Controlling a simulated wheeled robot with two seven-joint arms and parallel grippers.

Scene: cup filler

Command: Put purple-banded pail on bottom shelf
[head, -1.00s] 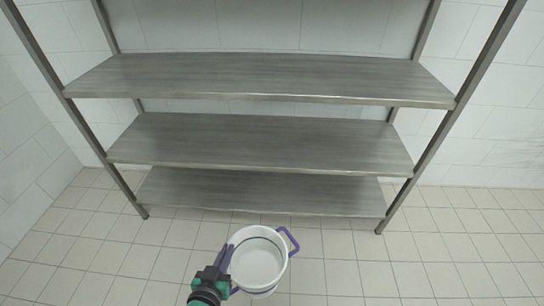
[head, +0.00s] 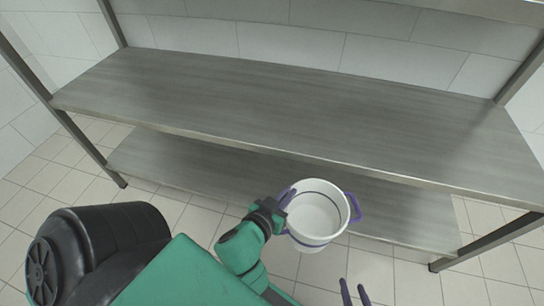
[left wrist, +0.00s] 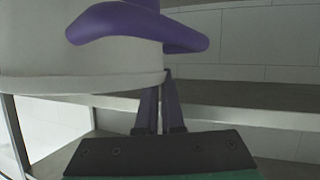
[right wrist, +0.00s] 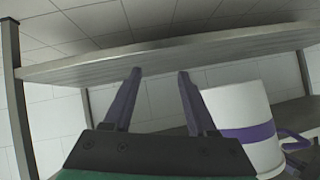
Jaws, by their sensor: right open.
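The purple-banded pail (head: 318,215) is white with purple side handles. In the head view it is upright in front of the shelf unit, overlapping the bottom shelf's front edge. My left gripper (head: 285,200) is shut on its left side. In the left wrist view the fingers (left wrist: 158,95) are close together at the pail's rim (left wrist: 90,82), below a purple handle (left wrist: 135,25). My right gripper (head: 355,292) is open and empty, below and right of the pail. The pail shows beside it in the right wrist view (right wrist: 235,105). The bottom shelf (head: 385,205) is bare where visible.
The middle shelf (head: 280,105) hangs over the bottom shelf and hides its back. A metal post (head: 485,245) stands to the right of the pail. The tiled floor in front looks clear.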

